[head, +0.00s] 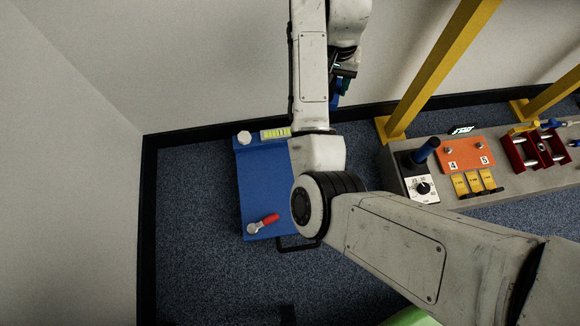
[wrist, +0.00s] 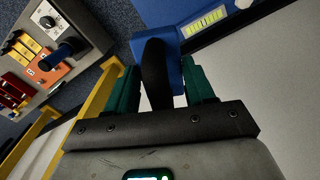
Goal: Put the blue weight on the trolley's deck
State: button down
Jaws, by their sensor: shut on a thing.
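My gripper (wrist: 162,84) is shut on the dark handle of the blue weight (wrist: 170,45), with a teal finger on each side. In the head view, my gripper (head: 343,80) and the blue weight (head: 335,102) are up beside my arm, partly hidden by it. The trolley (head: 262,190) has a flat blue deck and stands on the floor, lower left of the weight; my arm covers its right part. In the wrist view, part of the trolley (wrist: 165,12) shows beyond the weight. The weight appears held above the floor, apart from the deck.
On the deck are a red-handled lever (head: 264,223), a white knob (head: 244,138) and a yellow-green level strip (head: 275,132). A grey console (head: 390,178) with a dial and yellow posts (head: 440,70) stands to the right. Walls are behind and left. The deck's middle is clear.

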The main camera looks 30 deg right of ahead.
jog(key=s+d+f+m, duration=0.2)
jog(key=s+f+m, duration=0.3)
jog(key=s+f, duration=0.75)
jog(key=s+a+f+m, duration=0.4)
jog(key=s+a+f, duration=0.7)
jog(key=s+f, duration=0.25)
jog(key=w+f+b, duration=0.3)
jog(key=w, duration=0.1)
jog(key=w+f+b, duration=0.3)
jog(key=w, duration=0.2)
jog(key=w+a+f+b, duration=0.1)
jog(key=w+f+b, duration=0.2)
jog(key=w, duration=0.1)
jog(key=shift+w+f, duration=0.1)
jog(key=shift+w, duration=0.1)
jog(key=shift+a+f+b, duration=0.1)
jog(key=shift+f+b, duration=0.8)
jog(key=shift+f, duration=0.6)
jog(key=shift+f, duration=0.15)
